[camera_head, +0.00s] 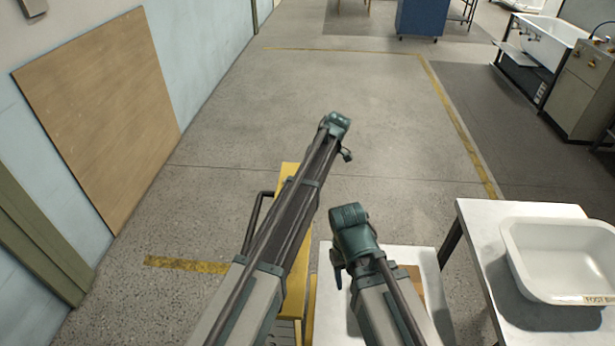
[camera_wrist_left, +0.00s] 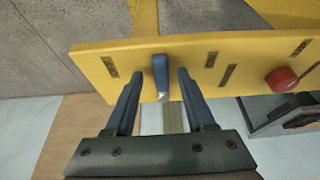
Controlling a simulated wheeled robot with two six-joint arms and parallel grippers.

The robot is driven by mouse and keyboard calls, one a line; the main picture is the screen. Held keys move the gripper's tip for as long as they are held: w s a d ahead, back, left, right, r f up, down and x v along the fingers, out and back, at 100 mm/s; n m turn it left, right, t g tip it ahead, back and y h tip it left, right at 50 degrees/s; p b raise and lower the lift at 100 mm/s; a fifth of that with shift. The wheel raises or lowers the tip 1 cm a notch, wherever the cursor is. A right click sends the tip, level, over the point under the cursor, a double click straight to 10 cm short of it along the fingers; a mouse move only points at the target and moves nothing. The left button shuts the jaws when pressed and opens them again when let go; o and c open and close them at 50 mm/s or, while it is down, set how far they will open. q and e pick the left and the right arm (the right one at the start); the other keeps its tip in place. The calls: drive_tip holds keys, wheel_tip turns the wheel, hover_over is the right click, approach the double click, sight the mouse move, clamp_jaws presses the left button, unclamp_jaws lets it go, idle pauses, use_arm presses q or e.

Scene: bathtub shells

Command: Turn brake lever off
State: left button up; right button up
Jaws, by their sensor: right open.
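A yellow panel (camera_wrist_left: 120,55) with several dark slots fills the upper part of the left wrist view. A short blue lever (camera_wrist_left: 160,75) with a pale tip sticks out of the panel. My left gripper (camera_wrist_left: 159,75) is open, with one finger on each side of the lever and a visible gap on both sides. A red knob (camera_wrist_left: 281,79) sits at the right of the panel. In the head view part of a yellow frame (camera_head: 293,290) shows behind my left arm, and the left fingers are hidden. My right gripper (camera_head: 338,278) is open and points down above a white surface.
A white table (camera_head: 480,225) with a white basin (camera_head: 560,285) stands at the right. A wooden board (camera_head: 100,110) leans on the left wall. A bathtub (camera_head: 548,40) and a grey cabinet (camera_head: 585,90) stand at the far right. The floor ahead is clear.

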use_arm(q)
drive_tip(key=p+v, duration=1.2)
drive_tip(key=v, duration=0.1)
drive_tip(key=shift+d+r+p, duration=0.15)
drive_tip(key=shift+r+p, duration=0.2)
drive_tip(key=shift+p, duration=0.05)
